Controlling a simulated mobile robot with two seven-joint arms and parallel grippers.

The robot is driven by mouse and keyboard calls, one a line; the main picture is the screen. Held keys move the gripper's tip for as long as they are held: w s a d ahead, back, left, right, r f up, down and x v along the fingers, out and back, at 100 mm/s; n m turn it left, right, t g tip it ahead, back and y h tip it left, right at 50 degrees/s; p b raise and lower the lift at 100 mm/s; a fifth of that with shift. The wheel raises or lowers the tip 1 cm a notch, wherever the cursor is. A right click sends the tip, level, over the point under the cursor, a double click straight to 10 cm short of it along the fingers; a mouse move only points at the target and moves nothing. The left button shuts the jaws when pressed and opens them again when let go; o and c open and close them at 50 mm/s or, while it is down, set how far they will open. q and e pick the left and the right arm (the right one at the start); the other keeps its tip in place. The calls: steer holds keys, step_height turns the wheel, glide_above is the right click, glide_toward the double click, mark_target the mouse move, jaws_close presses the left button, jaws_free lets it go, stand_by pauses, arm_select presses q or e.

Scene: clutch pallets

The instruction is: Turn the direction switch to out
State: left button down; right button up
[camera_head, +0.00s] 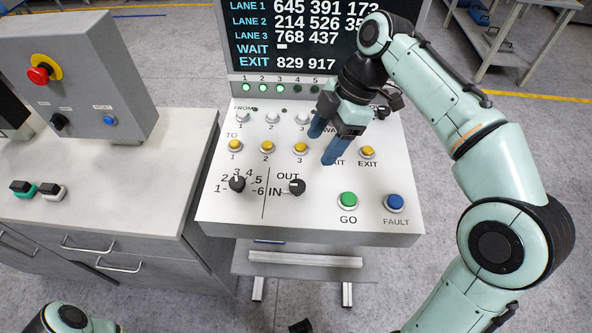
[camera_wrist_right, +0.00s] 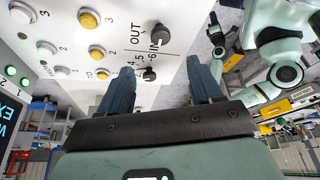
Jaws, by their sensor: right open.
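The direction switch (camera_head: 297,187) is a black knob on the sloping white panel, with OUT printed above it and IN to its left. It also shows near the top of the right wrist view (camera_wrist_right: 160,34). Which label its pointer faces is hard to make out. My right gripper (camera_head: 325,141) is open and empty, its blue fingers above the panel, up and to the right of the switch and apart from it. In the right wrist view its fingers (camera_wrist_right: 163,68) are spread wide. My left arm shows at the bottom left; its gripper cannot be made out clearly.
A numbered black selector knob (camera_head: 237,184) stands left of the switch. The green GO button (camera_head: 348,200) and blue FAULT button (camera_head: 394,203) are to the right. Yellow buttons (camera_head: 267,147) line up above. A display (camera_head: 300,40) rises behind. A grey box with an emergency stop (camera_head: 39,75) stands left.

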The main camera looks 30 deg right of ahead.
mark_target(298, 185)
steer(key=b+x, duration=0.2)
steer(key=x, duration=1)
steer(key=shift+s+f, duration=0.1)
steer(key=shift+f, duration=0.05)
arm_select(q)
steer(key=f, duration=0.1)
steer(key=s+f, duration=0.1)
steer(key=shift+f, duration=0.35)
steer(key=shift+s, duration=0.1)
arm_select(e)
steer(key=c, duration=1)
